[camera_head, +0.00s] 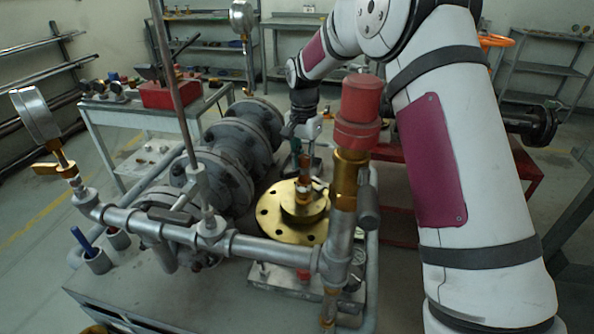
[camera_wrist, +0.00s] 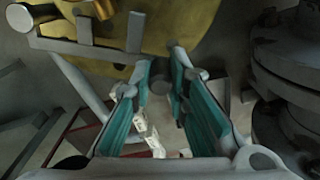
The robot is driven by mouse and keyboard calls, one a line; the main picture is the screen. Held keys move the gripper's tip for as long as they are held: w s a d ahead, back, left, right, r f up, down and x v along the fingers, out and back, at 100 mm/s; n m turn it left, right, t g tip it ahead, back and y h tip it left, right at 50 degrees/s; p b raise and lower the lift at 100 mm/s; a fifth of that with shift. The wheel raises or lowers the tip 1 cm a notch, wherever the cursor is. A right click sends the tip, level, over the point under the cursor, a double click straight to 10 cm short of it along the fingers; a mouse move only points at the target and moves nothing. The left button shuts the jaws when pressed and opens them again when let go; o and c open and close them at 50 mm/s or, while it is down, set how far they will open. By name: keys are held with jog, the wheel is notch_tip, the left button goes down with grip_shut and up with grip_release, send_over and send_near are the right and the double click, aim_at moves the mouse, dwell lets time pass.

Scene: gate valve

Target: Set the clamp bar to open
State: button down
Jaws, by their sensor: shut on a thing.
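The brass flanged body (camera_head: 291,212) stands upright on the bench fixture in the head view, with a narrower brass stem on top. In the wrist view, the brass body (camera_wrist: 185,25) fills the top. A grey clamp bar (camera_wrist: 85,50) runs across it from the left towards my fingertips. My gripper (camera_wrist: 161,72) has its teal-padded fingers on either side of the bar's right end and is shut on it. In the head view, my gripper (camera_head: 304,165) is just behind the brass body; the bar's held end is hidden there.
A grey pipe (camera_head: 265,246) with a gauge (camera_head: 36,115) crosses in front. A red-capped valve (camera_head: 357,112) rises close to my arm. Large grey flanges (camera_head: 240,140) stand left of my gripper. A side table (camera_head: 142,118) holds a red toolbox (camera_head: 170,94).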

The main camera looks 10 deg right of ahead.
jog(key=d+m, duration=0.1)
jog(key=w+d+m, duration=0.1)
jog(key=d, duration=0.1)
jog(key=shift+m+b, duration=0.3)
jog(key=shift+b, duration=0.1)
jog(key=shift+w+d+r+m, duration=0.1)
jog(key=shift+w+d+m, duration=0.05)
jog(key=shift+d+m, duration=1.2)
jog(key=shift+d, duration=0.15)
jog(key=c, duration=1.5)
grip_release()
jog(key=shift+c, duration=0.2)
notch_tip(320, 180, up, 12)
